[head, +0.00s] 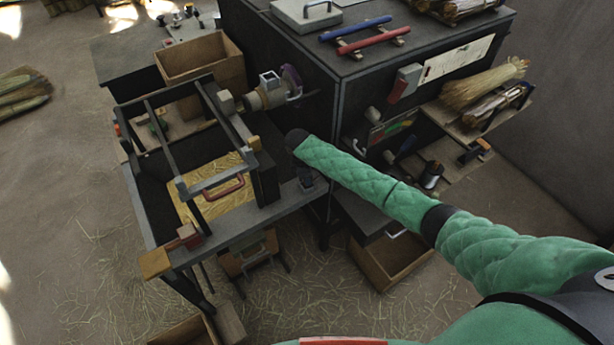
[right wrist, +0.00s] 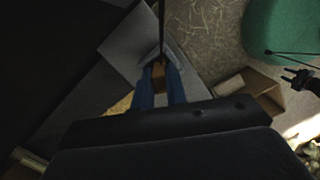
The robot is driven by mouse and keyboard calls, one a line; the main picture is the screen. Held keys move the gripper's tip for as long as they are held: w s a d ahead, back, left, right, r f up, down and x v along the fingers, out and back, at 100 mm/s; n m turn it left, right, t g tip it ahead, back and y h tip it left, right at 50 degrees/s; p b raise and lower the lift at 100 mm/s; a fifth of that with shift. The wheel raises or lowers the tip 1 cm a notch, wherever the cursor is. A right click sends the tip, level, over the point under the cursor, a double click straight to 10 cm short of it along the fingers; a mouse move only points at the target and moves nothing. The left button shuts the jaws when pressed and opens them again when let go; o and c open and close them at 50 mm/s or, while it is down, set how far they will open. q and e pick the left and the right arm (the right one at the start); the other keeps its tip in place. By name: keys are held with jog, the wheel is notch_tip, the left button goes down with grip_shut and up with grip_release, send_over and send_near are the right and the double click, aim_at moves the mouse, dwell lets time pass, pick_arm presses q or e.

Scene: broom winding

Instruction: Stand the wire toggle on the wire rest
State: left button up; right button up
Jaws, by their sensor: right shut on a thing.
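My right arm reaches in from the right in the head view, and its dark wrist end (head: 297,140) is over the right end of the framed bench. In the right wrist view my right gripper (right wrist: 160,88) has two blue fingers shut on a small brown block, which looks like the wire toggle (right wrist: 158,72). A thin dark line, probably its wire, runs up from the block. The toggle is above or near a grey surface; contact cannot be told. I cannot pick out the wire rest for certain.
The framed bench (head: 216,249) holds a straw-covered bed and a red handle (head: 225,187). A wooden box (head: 198,58) stands behind it. A dark cabinet (head: 285,45) rises behind my wrist. An open wooden drawer box (head: 388,262) is on the straw-strewn floor.

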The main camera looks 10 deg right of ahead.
jog(key=shift+f, duration=0.1)
jog(key=o, duration=0.8)
jog(key=shift+o, duration=0.2)
